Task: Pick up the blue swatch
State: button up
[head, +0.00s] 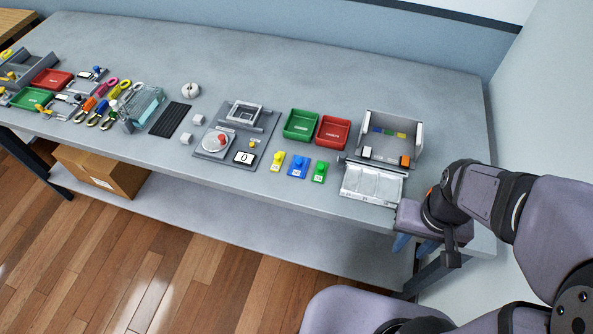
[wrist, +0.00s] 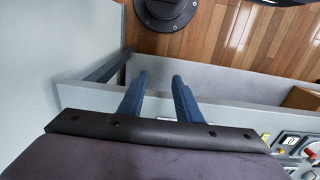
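The blue swatch (head: 297,167) lies on the grey table in the head view, with a raised blue knob and a pale label. It is between a yellow swatch (head: 277,161) and a green swatch (head: 319,172). My gripper (head: 414,245) is at the table's front edge, far to the right of the blue swatch. In the wrist view its two blue fingers (wrist: 158,95) stand apart with nothing between them. I cannot make out the blue swatch in the wrist view.
A green tray (head: 300,126) and a red tray (head: 333,132) stand behind the swatches. A grey open box (head: 418,145) with a clear-lidded front (head: 371,184) stands between the swatches and my gripper. A grey panel with a red button (head: 223,139) is left.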

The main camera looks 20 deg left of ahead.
jog(key=shift+o, duration=0.7)
